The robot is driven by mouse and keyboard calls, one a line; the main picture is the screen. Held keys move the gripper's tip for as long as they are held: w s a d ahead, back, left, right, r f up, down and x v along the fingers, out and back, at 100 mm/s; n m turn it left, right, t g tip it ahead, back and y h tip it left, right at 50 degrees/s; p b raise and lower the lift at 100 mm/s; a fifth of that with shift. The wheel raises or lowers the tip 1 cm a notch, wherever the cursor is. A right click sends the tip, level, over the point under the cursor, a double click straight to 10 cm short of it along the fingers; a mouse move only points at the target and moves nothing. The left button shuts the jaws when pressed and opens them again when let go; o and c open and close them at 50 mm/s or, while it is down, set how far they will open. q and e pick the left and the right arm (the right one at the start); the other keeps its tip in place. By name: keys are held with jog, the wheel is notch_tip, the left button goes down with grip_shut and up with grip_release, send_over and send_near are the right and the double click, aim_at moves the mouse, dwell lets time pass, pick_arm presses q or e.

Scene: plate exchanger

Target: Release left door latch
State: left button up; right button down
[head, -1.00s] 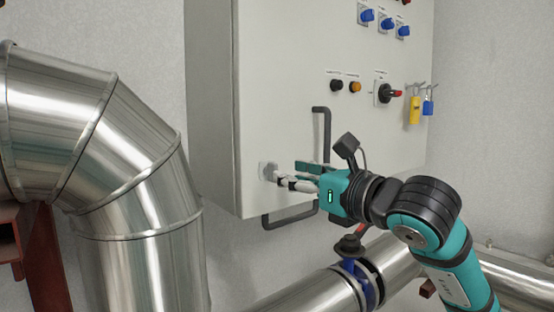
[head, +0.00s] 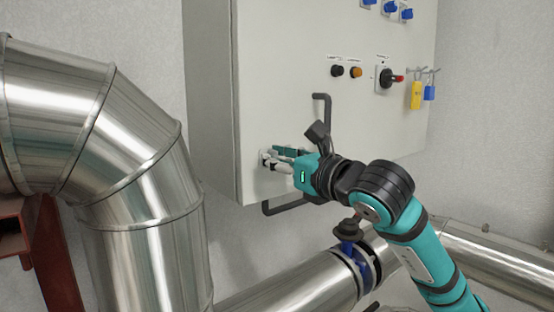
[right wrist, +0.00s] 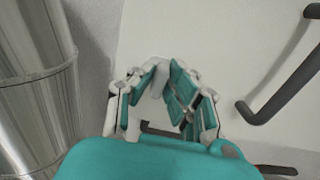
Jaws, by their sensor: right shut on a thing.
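The grey cabinet door (head: 280,85) is closed and fills the middle of the head view. The left door latch (head: 266,156) is a small pale fitting low at the door's left edge, mostly covered by fingers. My right gripper (head: 273,160) reaches it from the right and is shut on it. In the right wrist view my right gripper's (right wrist: 165,100) teal-padded fingers stand on both sides of the pale latch (right wrist: 156,80). The latch's exact angle is hard to tell. My left gripper is in neither view.
A large metal pipe (head: 145,160) curves close on the left. A blue valve (head: 352,255) and lower pipe lie beneath my arm.

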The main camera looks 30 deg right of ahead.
dwell(0.4)
jog(key=shift+a+f+n+b, duration=0.1)
jog(key=shift+n+b, duration=1.15)
jog(key=shift+n, duration=3.2)
jog(key=shift+a+f+n+b, duration=0.1)
jog(key=shift+n+b, duration=1.15)
jog(key=shift+n, duration=3.2)
jog(key=c, duration=1.3)
grip_release()
jog(key=shift+c, duration=0.2)
jog(key=shift+s, duration=0.15)
